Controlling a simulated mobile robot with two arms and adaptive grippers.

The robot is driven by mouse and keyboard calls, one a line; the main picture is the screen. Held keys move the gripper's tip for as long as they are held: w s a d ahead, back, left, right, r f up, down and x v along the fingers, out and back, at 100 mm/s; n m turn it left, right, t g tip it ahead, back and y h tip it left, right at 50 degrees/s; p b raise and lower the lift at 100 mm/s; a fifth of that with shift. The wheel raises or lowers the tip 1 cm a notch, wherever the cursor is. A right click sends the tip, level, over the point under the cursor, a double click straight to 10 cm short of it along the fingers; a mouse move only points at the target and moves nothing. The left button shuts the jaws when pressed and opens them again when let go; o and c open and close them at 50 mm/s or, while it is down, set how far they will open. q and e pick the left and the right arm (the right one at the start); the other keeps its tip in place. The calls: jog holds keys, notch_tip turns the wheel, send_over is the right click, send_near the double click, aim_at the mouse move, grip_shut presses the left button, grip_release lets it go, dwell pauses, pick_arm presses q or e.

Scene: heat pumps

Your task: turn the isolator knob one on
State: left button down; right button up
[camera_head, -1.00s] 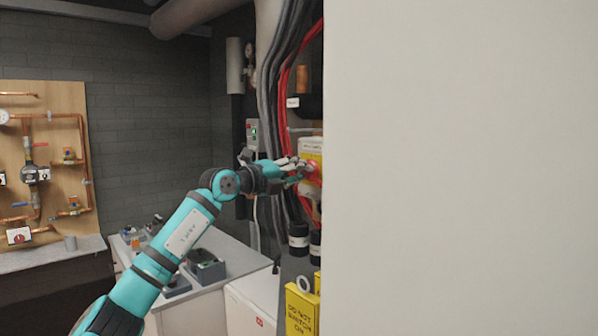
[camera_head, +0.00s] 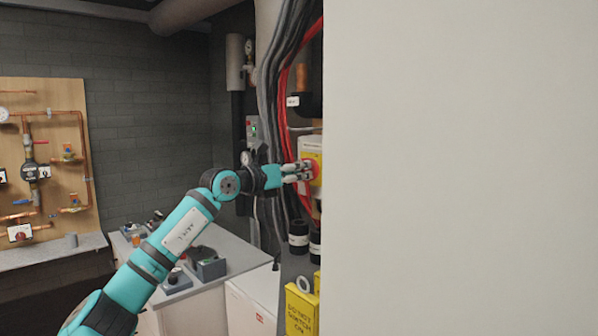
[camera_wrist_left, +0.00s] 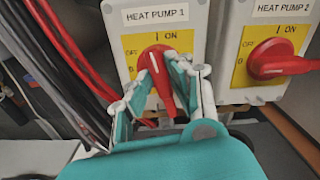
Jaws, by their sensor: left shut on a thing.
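The isolator knob one is a red rotary handle (camera_wrist_left: 157,72) on a yellow plate under the label "HEAT PUMP 1", seen in the left wrist view. Its handle points down and slightly right, away from the "I ON" mark at the top. My left gripper (camera_wrist_left: 160,85) is shut on it, with a finger on each side of the handle. In the head view my left gripper (camera_head: 302,172) reaches the white and yellow isolator box (camera_head: 311,149) beside the pale panel. My right gripper is not in view.
A second red knob (camera_wrist_left: 280,64), labelled "HEAT PUMP 2", sits close on the right. Red and black cables (camera_wrist_left: 70,50) hang on the left. In the head view a large pale panel (camera_head: 460,170) blocks the right side. A yellow "DO NOT SWITCH ON" box (camera_head: 301,310) is below.

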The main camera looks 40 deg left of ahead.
pick_arm(q)
jog(key=shift+f+m, duration=0.1)
jog(key=shift+m, duration=1)
jog(key=c, duration=1.2)
grip_release()
jog(key=shift+c, duration=0.2)
jog(key=shift+s+a, duration=0.15)
jog(key=shift+s, duration=0.3)
jog(key=s, duration=0.6)
jog(key=shift+s+a, duration=0.2)
jog(key=shift+s, duration=0.15)
